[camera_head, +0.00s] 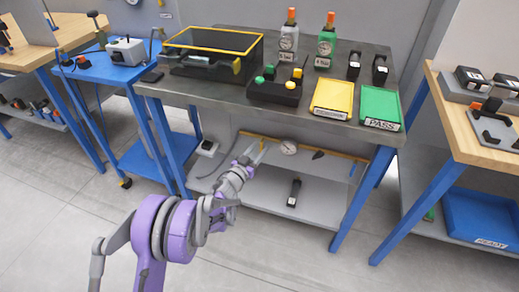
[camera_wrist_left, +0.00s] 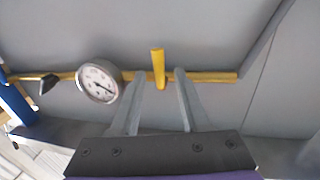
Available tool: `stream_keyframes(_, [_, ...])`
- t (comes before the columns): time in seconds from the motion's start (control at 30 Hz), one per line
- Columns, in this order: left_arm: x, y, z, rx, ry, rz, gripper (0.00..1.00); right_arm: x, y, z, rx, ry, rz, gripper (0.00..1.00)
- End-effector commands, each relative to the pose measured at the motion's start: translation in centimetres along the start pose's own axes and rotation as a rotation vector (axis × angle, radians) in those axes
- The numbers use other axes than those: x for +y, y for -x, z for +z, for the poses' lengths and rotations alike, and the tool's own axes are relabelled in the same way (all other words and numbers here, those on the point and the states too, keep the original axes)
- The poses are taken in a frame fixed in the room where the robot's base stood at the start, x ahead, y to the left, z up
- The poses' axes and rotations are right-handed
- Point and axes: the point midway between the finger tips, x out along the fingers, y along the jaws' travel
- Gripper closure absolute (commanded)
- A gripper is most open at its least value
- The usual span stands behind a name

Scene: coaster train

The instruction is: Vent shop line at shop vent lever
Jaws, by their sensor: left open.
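The yellow vent lever (camera_wrist_left: 158,66) sticks out from the brass pipe (camera_wrist_left: 215,77) in the left wrist view. My left gripper (camera_wrist_left: 159,84) is open, with one finger on each side of the lever in the picture. I see no finger clearly touching it, and the depth between them is hard to judge. In the head view my left gripper (camera_head: 257,153) reaches under the steel bench to the pipe (camera_head: 345,155), where it partly hides the lever. My right gripper is not in view.
A round gauge (camera_wrist_left: 99,80) sits on the pipe beside the left finger, with a black handle (camera_wrist_left: 48,84) beyond it. A lower shelf (camera_head: 268,192) lies beneath.

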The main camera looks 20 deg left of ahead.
Motion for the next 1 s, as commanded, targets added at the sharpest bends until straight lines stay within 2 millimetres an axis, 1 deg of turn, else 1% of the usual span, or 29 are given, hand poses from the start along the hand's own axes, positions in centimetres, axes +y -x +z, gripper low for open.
stream_keyframes(0.1, [0.04,-0.63,0.01,0.000,-0.001,0.000,0.54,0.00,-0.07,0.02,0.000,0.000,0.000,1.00])
stream_keyframes(0.37, [0.01,-0.72,-0.03,0.000,-0.001,0.000,0.54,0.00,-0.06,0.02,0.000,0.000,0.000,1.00])
stream_keyframes(0.47, [0.01,-0.70,-0.03,0.000,-0.001,0.000,0.70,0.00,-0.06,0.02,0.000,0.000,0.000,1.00])
stream_keyframes(0.6, [0.00,-0.69,-0.03,0.000,-0.001,0.000,0.96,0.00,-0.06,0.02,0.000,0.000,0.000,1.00])
stream_keyframes(0.63, [0.00,-0.69,-0.03,0.000,-0.001,0.000,1.00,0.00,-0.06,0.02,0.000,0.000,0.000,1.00])
stream_keyframes(1.0, [-0.01,-0.68,-0.02,-0.001,-0.006,0.000,1.00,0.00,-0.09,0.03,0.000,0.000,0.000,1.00])
